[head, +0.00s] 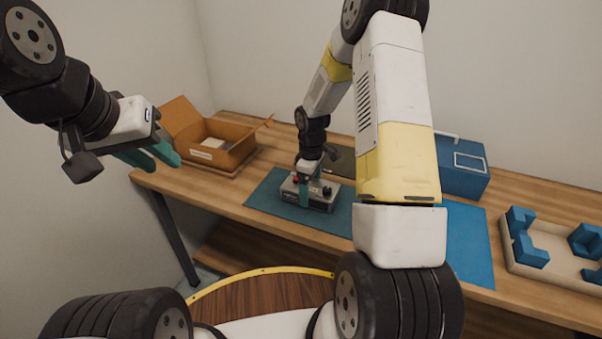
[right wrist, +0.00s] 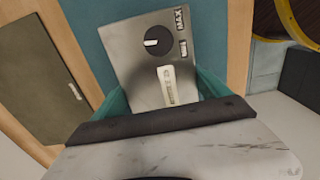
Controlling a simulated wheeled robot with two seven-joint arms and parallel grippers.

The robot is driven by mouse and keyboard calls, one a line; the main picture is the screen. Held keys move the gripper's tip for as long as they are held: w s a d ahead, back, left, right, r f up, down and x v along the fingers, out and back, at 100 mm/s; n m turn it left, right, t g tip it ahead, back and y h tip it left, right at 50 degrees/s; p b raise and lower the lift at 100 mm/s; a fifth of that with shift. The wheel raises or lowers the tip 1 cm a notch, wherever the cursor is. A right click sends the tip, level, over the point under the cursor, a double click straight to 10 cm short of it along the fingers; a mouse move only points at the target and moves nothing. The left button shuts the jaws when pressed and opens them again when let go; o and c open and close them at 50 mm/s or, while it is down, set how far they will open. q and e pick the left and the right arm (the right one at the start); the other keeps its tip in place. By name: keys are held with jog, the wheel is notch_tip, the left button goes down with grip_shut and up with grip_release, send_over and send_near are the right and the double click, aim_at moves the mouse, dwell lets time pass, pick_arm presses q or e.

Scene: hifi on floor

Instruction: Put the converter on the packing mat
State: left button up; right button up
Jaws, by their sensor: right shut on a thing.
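The converter, a grey metal box with dark knobs (head: 322,196), is over the teal mat (head: 262,192); I cannot tell whether it rests on it or hangs just above. My right gripper (head: 305,190) is shut on it from above. In the right wrist view the converter (right wrist: 150,50), with a black dial and a "MAX" label, sits between the teal fingers. A blue mat (head: 470,243) lies further right, partly hidden by my right arm. Which mat is the packing mat is not marked. My left gripper (head: 152,157) is open and empty, in the air left of the table.
An open cardboard box (head: 232,163) stands at the table's left end. A dark olive panel (head: 342,159) lies behind the converter. A blue case (head: 462,178) stands at the back right. A beige tray with blue corner blocks (head: 525,252) is at the far right.

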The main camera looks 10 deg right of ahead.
aim_at(310, 186)
jog(key=o, duration=1.9)
jog(key=s+r+m+t, duration=0.15)
jog(key=s+r, duration=0.25)
jog(key=r, duration=0.9)
jog(key=s+r+m+t, duration=0.1)
jog(key=s+r+m, duration=0.3)
jog(key=r, duration=0.9)
jog(key=s+a+r+m+t+y, duration=0.1)
jog(key=s+r+m+t, duration=0.1)
jog(key=s, duration=0.6)
jog(key=s+a+r+m+t+y, duration=0.1)
jog(key=s+r+m, duration=0.2)
jog(key=s, duration=0.6)
jog(key=shift+a+r+t, duration=0.35)
jog(key=shift+r, duration=0.5)
